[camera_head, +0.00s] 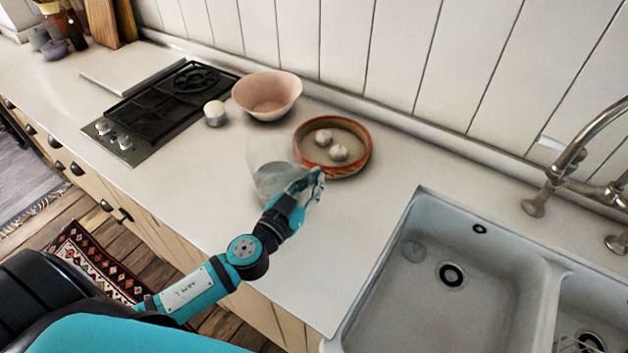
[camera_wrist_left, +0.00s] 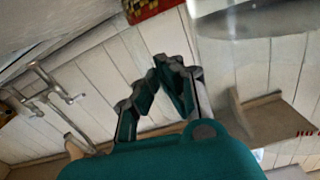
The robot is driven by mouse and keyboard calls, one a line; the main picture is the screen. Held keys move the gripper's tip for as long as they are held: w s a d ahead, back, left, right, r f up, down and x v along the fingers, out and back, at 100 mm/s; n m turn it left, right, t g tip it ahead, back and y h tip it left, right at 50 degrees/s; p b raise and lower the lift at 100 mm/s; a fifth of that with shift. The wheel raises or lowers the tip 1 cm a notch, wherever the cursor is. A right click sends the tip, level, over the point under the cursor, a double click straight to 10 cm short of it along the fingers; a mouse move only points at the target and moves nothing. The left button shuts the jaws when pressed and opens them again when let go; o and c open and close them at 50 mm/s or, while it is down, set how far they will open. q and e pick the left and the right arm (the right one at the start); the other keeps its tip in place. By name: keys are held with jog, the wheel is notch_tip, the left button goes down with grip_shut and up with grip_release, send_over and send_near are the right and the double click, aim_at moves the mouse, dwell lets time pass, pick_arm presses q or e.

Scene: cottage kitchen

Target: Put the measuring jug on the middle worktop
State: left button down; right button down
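The measuring jug (camera_head: 264,158) is clear and see-through. In the left wrist view, the jug (camera_wrist_left: 255,75) fills the right side, close beside the gripper (camera_wrist_left: 156,72). Its fingertips come close together, but I cannot make out a handle between them. My right gripper is out of view.
A red-rimmed round dish (camera_head: 368,160) holding two pale round items stands just behind the jug. The sink (camera_head: 385,285) opens on the right.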

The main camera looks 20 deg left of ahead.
pick_arm(q)
jog(key=shift+r, duration=0.15)
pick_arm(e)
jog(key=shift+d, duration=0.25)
pick_arm(q)
jog(key=shift+f, duration=0.2)
jog(key=c, duration=1.5)
grip_release()
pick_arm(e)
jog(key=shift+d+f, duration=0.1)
